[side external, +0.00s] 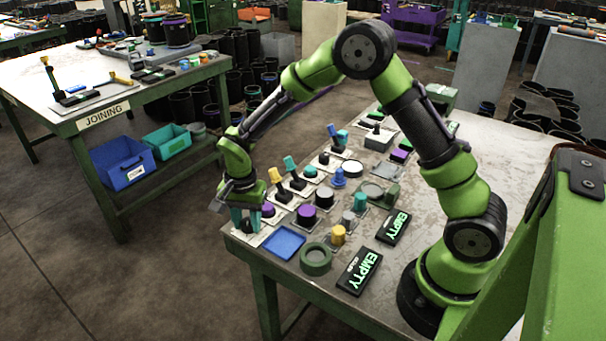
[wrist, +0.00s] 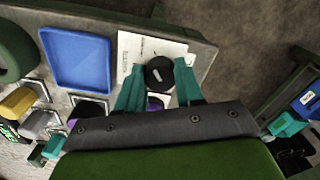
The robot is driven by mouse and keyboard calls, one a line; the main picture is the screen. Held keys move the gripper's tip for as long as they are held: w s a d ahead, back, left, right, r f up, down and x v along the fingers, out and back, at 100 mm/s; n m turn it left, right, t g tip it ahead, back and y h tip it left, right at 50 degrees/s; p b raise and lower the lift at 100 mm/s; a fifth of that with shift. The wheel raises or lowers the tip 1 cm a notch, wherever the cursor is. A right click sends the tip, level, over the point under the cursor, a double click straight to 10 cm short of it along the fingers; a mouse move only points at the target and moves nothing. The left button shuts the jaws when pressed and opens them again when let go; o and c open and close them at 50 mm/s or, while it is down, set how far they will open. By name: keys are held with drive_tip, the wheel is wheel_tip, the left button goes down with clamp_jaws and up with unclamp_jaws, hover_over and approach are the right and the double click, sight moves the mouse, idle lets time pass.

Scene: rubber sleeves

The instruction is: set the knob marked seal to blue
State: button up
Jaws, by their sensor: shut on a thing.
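My gripper (side external: 246,225) is down at the near left corner of the bench, its teal fingers on either side of a knob. In the wrist view the fingers (wrist: 158,72) are shut on a round black knob (wrist: 159,75) with a pale mark on its top. The knob stands on a white plate (wrist: 143,46) with small print that I cannot read, so I cannot confirm the word seal or the knob's setting. In the side view the fingers largely hide the knob.
A blue tray (side external: 284,241) and a green ring (side external: 315,258) lie close by. Levers (side external: 275,175), a purple button (side external: 306,214) and a yellow knob (side external: 338,235) crowd the bench (side external: 490,150). Two displays read EMPTY (side external: 358,272). A joining table (side external: 50,105) stands apart at left.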

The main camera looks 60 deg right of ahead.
drive_tip(key=n, duration=0.6)
drive_tip(key=shift+s, duration=0.1)
drive_tip(key=n, duration=0.5)
drive_tip(key=shift+d+n, duration=0.15)
drive_tip(key=shift+n, duration=0.15)
drive_tip(key=n, duration=1.1)
drive_tip(key=shift+d, duration=0.15)
drive_tip(key=o, duration=1)
drive_tip(key=shift+o, duration=0.2)
drive_tip(key=shift+r, duration=0.1)
